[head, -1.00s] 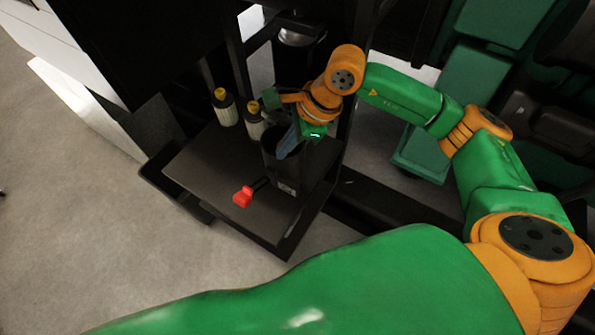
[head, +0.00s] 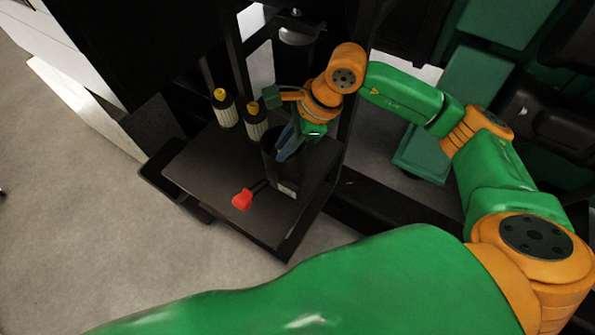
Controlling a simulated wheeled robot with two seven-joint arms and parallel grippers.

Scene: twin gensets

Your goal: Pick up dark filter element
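No dark filter element can be made out for certain. A dark, open-topped bin (head: 285,178) stands on the black shelf. Its inside is in shadow and mostly hidden by my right gripper. My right gripper (head: 286,152) points down at the bin's mouth, with its blue-grey fingers partly inside the rim. The gap between the fingertips is too small and dark to judge, and whether they hold anything is hidden. My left gripper is not in view.
Two ribbed pale filters with yellow caps, one left (head: 225,108) and one nearer the bin (head: 255,122), stand on the shelf (head: 215,170). A red-handled tool (head: 242,199) lies in front of the bin. Dark frame posts stand close behind; the shelf's front left is clear.

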